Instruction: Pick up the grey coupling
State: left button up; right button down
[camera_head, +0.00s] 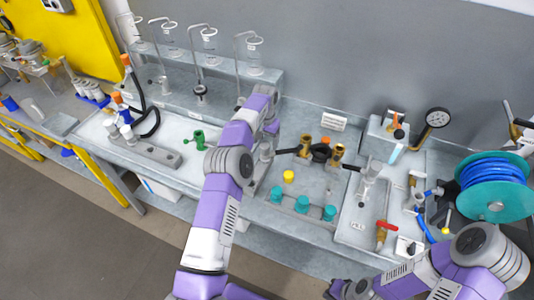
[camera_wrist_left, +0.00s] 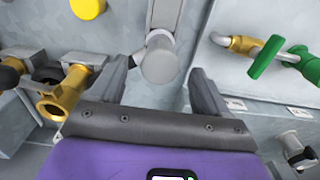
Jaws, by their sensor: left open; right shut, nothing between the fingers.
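The grey coupling (camera_wrist_left: 160,62) appears as a short, round-ended cylinder in the left wrist view, with a grey body running up from it to the top edge. In the head view it stands upright on the bench (camera_head: 266,151), just beyond my left forearm and partly hidden. My left gripper (camera_wrist_left: 158,76) is open and empty. Its two fingers lie on either side of the coupling's end, with a gap showing on both sides, wider on the right. My right arm enters the head view at the lower right; its fingers do not show.
Brass fittings (camera_wrist_left: 75,85) sit close to the left finger in the wrist view. A green-handled valve (camera_wrist_left: 268,55) is to the right. The yellow cap (camera_head: 288,176) and teal knobs (camera_head: 302,204) are near. A blue hose reel (camera_head: 490,185) stands far right.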

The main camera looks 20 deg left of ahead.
aim_at(265, 153)
pick_arm(q)
jog(key=shift+s+f, duration=0.2)
jog(key=shift+f, duration=0.25)
notch_tip(265, 153, down, 6)
jog(key=shift+r, duration=0.15)
grip_shut()
jog(key=shift+r, duration=0.1)
notch_tip(265, 153, up, 10)
jog(key=shift+p, duration=0.4)
